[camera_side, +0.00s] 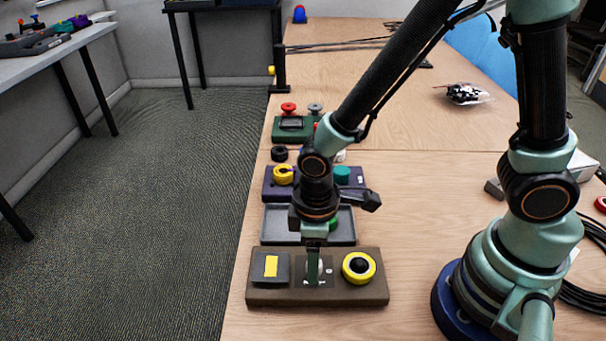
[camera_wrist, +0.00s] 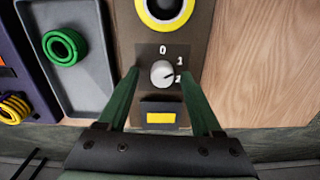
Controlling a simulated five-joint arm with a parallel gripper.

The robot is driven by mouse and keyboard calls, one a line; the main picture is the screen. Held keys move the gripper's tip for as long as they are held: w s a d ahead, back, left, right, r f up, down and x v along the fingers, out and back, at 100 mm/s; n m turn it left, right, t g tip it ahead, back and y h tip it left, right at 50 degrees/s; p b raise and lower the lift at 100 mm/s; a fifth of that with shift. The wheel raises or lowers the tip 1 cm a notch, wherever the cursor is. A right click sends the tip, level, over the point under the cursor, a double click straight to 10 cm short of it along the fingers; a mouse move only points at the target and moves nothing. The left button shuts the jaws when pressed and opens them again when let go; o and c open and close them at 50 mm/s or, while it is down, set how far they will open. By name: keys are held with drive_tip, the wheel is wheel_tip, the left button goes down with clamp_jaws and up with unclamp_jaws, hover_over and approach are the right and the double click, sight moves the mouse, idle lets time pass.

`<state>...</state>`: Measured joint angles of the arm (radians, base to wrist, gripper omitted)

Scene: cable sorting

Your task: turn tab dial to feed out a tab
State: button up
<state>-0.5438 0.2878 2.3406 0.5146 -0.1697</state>
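The brown dispenser box (camera_side: 350,292) lies near the table's front left; it also shows in the wrist view (camera_wrist: 203,30). Its light grey tab dial (camera_wrist: 163,73) has marks 0, 1 and 2 around it, and its pointer appears turned right, toward 1 or 2. A yellow tab (camera_wrist: 161,118) shows on a dark block beside the dial, also in the side view (camera_side: 271,266). My gripper (camera_wrist: 160,77) is open, with one green finger on each side of the dial and gaps visible. In the side view my gripper (camera_side: 313,284) points down and partly hides the dial.
A black button in a yellow ring (camera_side: 359,266) is on the same box. Beside it is a grey tray (camera_wrist: 84,75) with a green ring (camera_wrist: 64,48). A purple holder (camera_side: 270,194) with a yellow ring stands beyond. Bare wood (camera_side: 420,230) lies right.

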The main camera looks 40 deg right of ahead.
drive_tip(key=shift+r, duration=0.15)
wheel_tip(320, 180, up, 12)
idle(0.7)
drive_tip(key=w+d+r+m+t, duration=0.1)
drive_tip(key=d+r+m, duration=0.3)
drive_tip(key=d, duration=0.4)
drive_tip(key=w+d+r+m+t, duration=0.1)
drive_tip(key=d+r+m+t, duration=0.3)
drive_tip(key=d, duration=0.3)
drive_tip(key=shift+w+d+r+t, duration=0.2)
drive_tip(key=shift+d+r+t, duration=0.1)
drive_tip(key=shift+d+r, duration=0.15)
